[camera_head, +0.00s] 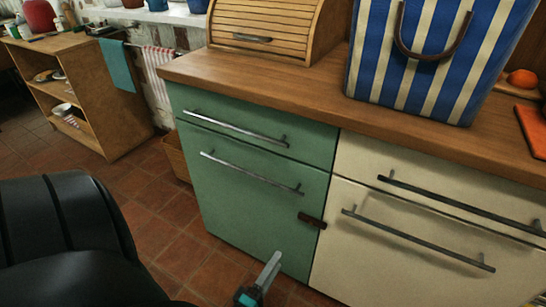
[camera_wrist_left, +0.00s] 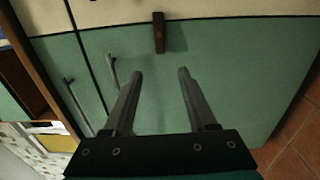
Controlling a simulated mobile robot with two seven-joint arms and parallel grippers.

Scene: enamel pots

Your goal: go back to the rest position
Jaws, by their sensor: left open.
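My left gripper (camera_head: 268,268) shows low in the head view, in front of the green cabinet (camera_head: 245,205). In the left wrist view its two fingers (camera_wrist_left: 157,88) stand apart with nothing between them. The green cabinet front (camera_wrist_left: 230,70) fills most of that view. A small dark brown piece (camera_head: 312,220) sits at the edge between the green and cream fronts; it also shows beyond the fingertips in the left wrist view (camera_wrist_left: 158,32). I see no contact between it and the gripper. My right gripper is not in view.
A wooden worktop (camera_head: 290,95) runs above the cabinets, bearing a roll-front wooden box (camera_head: 270,25) and a blue-and-white striped bag (camera_head: 430,60). Metal bar handles (camera_head: 250,172) stick out from the fronts. A wooden shelf unit (camera_head: 115,100) stands left. The tiled floor (camera_head: 180,240) is open.

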